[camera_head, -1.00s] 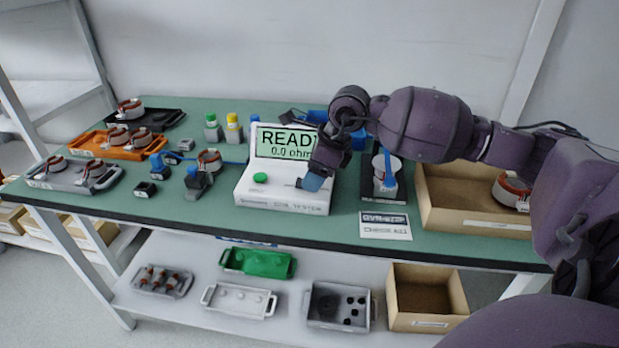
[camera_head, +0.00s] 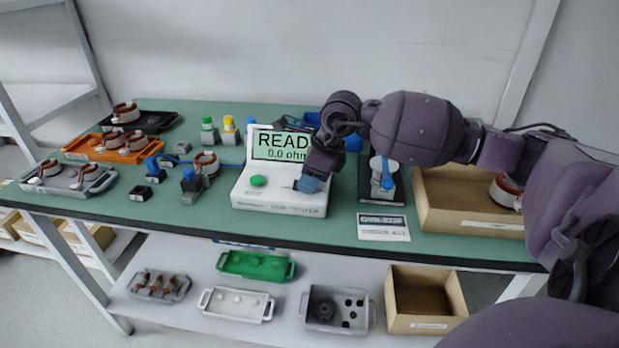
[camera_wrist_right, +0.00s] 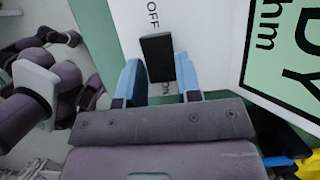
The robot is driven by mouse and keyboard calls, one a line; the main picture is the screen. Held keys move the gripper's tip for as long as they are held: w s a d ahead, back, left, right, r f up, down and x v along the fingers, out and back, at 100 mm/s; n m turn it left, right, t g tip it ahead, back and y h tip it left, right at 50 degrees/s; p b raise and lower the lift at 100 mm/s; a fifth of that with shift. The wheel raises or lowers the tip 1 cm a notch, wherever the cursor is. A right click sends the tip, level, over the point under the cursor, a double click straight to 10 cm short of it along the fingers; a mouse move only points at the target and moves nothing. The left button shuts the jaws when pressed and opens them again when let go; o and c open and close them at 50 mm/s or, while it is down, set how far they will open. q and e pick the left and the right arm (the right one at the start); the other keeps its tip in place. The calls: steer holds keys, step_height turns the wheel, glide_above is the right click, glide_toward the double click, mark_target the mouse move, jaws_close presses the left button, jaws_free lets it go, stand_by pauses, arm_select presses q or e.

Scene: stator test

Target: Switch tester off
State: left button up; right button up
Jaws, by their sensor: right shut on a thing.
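The tester (camera_head: 262,203) is a white box on the green bench. Its raised display (camera_head: 281,145) shows READY and 0.0 ohm, partly covered by my right arm. A round green button (camera_head: 258,181) is on its left. My right gripper (camera_head: 310,184) points down at the right part of the tester's top. In the right wrist view, the black switch (camera_wrist_right: 157,56) stands between the OFF and ON labels. I cannot tell which way the switch is set. My left gripper is not in view.
A cardboard bin (camera_head: 465,225) and a black stand (camera_head: 368,190) are right of the tester. A label card (camera_head: 384,227) lies in front of the stand. Blue clamps and trays with copper-wound parts stand to the left. Bare bench lies in front of the clamps.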

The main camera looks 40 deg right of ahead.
steer(key=shift+w+a+g+h, duration=0.1)
steer(key=shift+w+g+h, duration=0.05)
steer(key=shift+g+h, duration=0.2)
steer(key=shift+w+a+g+h+b, duration=0.1)
steer(key=shift+g+h+b, duration=0.15)
steer(key=shift+g+b, duration=0.25)
steer(key=shift+g, duration=0.25)
steer(key=o, duration=0.7)
steer(key=shift+o, duration=1.1)
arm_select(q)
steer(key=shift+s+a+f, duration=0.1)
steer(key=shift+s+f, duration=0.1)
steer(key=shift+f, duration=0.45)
arm_select(e)
steer(key=shift+r, duration=0.1)
